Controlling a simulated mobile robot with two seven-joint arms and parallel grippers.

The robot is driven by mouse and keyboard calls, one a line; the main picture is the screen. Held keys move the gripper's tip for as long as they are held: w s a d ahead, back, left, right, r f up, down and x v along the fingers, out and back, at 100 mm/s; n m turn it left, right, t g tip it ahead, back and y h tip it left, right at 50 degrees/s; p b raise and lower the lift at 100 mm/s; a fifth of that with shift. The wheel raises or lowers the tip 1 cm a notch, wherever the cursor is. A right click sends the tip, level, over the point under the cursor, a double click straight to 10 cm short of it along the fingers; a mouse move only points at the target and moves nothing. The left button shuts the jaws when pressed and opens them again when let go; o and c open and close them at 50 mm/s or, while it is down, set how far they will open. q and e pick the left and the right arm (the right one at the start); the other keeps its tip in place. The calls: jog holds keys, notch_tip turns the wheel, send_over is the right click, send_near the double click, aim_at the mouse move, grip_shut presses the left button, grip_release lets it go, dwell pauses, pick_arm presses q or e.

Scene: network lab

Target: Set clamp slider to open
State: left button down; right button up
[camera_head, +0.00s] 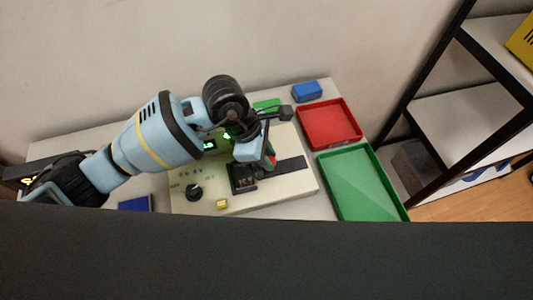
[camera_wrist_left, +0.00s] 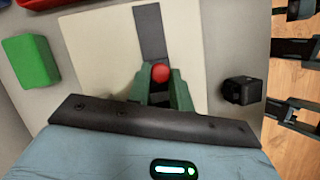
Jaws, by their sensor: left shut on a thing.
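The clamp slider shows as a red ball knob (camera_wrist_left: 160,73) at the near end of a dark track (camera_wrist_left: 150,32) in the left wrist view. The track also shows on the cream device panel (camera_head: 297,187) in the head view. My left gripper (camera_head: 267,158) is over the panel, pointing down, shut on the slider knob. In the wrist view its green-grey fingers (camera_wrist_left: 161,90) lie on both sides of the red knob. The fingertips and the lower part of the slider are mostly hidden. My right gripper cannot be made out.
A red tray (camera_head: 328,124) and a green tray (camera_head: 360,184) stand at the right. A blue block (camera_head: 307,91) lies behind. A black-framed shelf (camera_head: 432,94) stands further right.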

aim_at(279, 167)
pick_arm(q)
jog(key=d, duration=0.1)
jog(key=w+d, duration=0.1)
jog(key=d, duration=0.1)
jog(key=shift+s+a, duration=0.1)
jog(key=c, duration=1.3)
grip_release()
jog(key=shift+o, duration=0.2)
jog(key=v, duration=0.7)
jog(key=shift+r, duration=0.45)
